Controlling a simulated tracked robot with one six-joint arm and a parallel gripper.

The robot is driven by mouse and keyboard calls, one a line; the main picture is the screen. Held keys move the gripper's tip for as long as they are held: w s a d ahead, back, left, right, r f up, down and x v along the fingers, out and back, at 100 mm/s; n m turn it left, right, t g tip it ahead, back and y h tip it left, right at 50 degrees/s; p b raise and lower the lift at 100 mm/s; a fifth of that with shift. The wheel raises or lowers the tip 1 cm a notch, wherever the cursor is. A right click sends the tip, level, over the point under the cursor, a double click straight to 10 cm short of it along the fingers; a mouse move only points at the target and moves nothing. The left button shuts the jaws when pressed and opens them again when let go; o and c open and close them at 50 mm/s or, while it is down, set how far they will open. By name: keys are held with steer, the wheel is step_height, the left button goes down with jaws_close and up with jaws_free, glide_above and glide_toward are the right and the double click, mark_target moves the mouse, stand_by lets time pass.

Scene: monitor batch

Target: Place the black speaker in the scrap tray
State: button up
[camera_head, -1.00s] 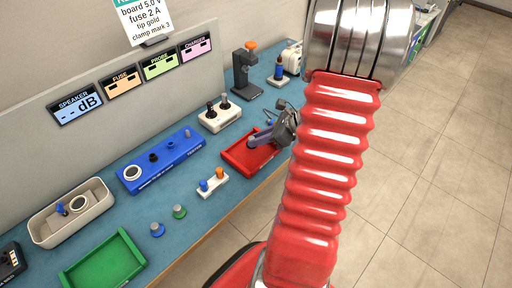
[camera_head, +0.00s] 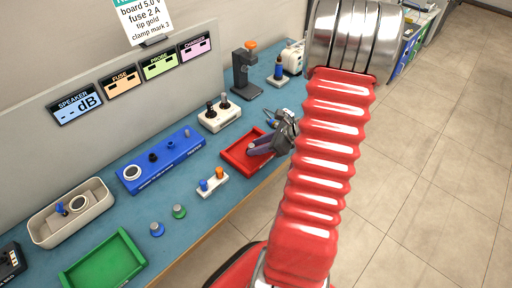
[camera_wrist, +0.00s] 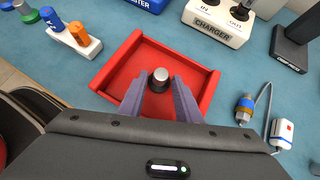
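The black speaker, a short dark cylinder with a silver top, shows in the wrist view (camera_wrist: 160,80) over the floor of the red tray (camera_wrist: 204,101). The red tray also shows in the head view (camera_head: 233,160); its label is not in view. My gripper (camera_wrist: 159,84) reaches into the tray, with one purple-grey finger on each side of the speaker. The fingers are very close to it; I cannot tell whether they touch it or whether it rests on the tray floor. In the head view my gripper (camera_head: 251,148) is over the red tray and hides most of the speaker.
A small white holder (camera_head: 212,184) with blue and orange pegs stands left of the red tray. The white charger (camera_head: 220,117) and blue tester (camera_head: 160,165) stand behind. A green tray (camera_head: 103,262) and beige bin (camera_head: 47,229) are further left. A cabled connector (camera_wrist: 244,108) lies right.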

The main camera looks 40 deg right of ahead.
steer(key=shift+o, duration=0.5)
steer(key=shift+r, duration=0.2)
steer(key=v, duration=1.2)
steer(key=shift+f, duration=0.1)
